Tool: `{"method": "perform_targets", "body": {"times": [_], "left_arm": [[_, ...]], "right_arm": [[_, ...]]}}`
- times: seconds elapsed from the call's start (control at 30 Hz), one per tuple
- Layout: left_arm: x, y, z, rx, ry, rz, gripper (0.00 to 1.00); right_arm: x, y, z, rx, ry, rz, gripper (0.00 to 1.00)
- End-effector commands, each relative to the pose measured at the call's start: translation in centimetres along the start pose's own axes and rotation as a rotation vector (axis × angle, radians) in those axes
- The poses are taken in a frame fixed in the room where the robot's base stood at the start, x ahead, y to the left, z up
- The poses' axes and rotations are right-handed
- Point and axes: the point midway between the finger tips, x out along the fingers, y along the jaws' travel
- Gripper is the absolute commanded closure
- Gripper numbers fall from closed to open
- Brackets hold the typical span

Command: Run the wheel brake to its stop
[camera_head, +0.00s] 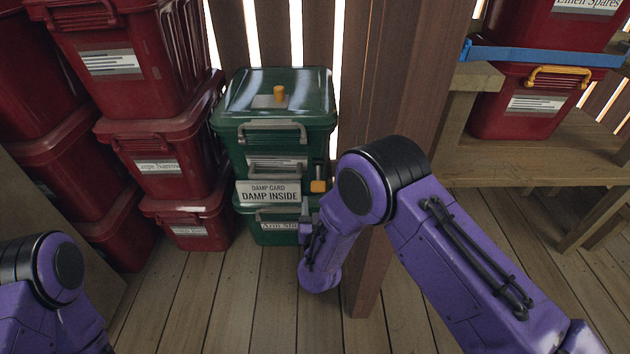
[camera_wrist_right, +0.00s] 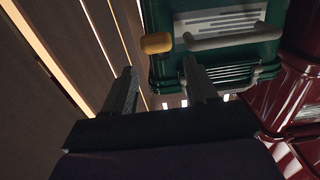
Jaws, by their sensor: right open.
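Two green lidded bins are stacked, the upper one (camera_head: 232,125) on a lower one (camera_head: 268,238). An orange knob (camera_head: 318,186) sticks out at the stack's right side, near where the bins meet; it looks like the wheel brake, but no wheel shows. In the right wrist view an orange knob (camera_wrist_right: 157,42) lies beside a grey handle (camera_wrist_right: 235,36). My right gripper (camera_head: 307,212) is just below the knob, partly hidden by my arm. Its fingers (camera_wrist_right: 160,85) are open and empty, short of the knob. My left gripper is out of view.
A second orange knob (camera_head: 279,94) stands on the green lid. Red bins (camera_head: 160,165) are stacked left. A wooden post (camera_head: 378,110) stands close right, behind my right arm. The floor (camera_head: 225,300) in front is clear.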

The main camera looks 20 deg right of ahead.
Motion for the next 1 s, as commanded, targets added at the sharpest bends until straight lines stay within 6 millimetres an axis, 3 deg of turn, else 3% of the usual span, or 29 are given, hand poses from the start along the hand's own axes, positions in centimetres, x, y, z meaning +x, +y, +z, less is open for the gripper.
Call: {"method": "perform_targets", "body": {"times": [0.1,0.3,0.43,0.7,0.83,1.0], "left_arm": [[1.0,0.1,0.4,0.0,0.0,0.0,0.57],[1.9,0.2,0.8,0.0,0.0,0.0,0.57],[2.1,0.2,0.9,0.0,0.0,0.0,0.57],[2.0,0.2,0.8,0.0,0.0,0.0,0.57],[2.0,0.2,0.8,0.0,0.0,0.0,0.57],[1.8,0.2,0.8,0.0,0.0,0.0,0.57]], "right_arm": [[2.9,0.3,0.3,0.003,0.002,0.008,0.43],[6.8,0.2,0.3,0.002,0.001,0.003,0.43],[8.0,0.1,0.2,0.0,0.0,0.002,0.43],[8.3,-0.1,0.0,-0.001,-0.001,-0.002,0.43],[8.3,-0.1,0.0,-0.001,-0.001,-0.002,0.79],[8.3,0.1,-0.1,-0.001,-0.004,0.001,0.79]]}}
